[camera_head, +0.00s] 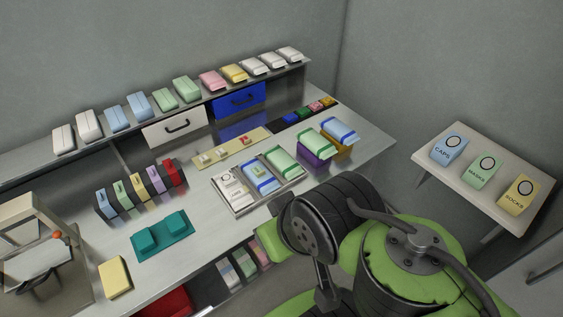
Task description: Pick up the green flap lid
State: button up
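A green and white lid-like piece (316,144) lies tilted on top of a purple box (311,160), right of the tray. Another green and white pack (286,160) lies at the right end of the metal tray (237,214). I cannot tell for certain which of these is the green flap lid. My green and black arm fills the lower right and reaches toward the tray's front. My gripper cannot be made out; the arm hides that part, so its fingers and any contact are not shown.
A yellow box (345,148) with a blue and white top stands beside the purple box. A teal holder (162,236) sits at left. A shelf with several packs runs along the back. A side table (446,181) stands right. The bench's far right corner is clear.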

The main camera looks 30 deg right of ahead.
aim_at(303, 111)
jog(key=i+l+u, duration=0.1)
jog(key=l+u, duration=0.25)
jog(key=l, duration=0.3)
jog(key=l+u, duration=0.35)
jog(key=l, duration=0.35)
jog(key=l+u, duration=0.4)
jog(key=l, duration=0.3)
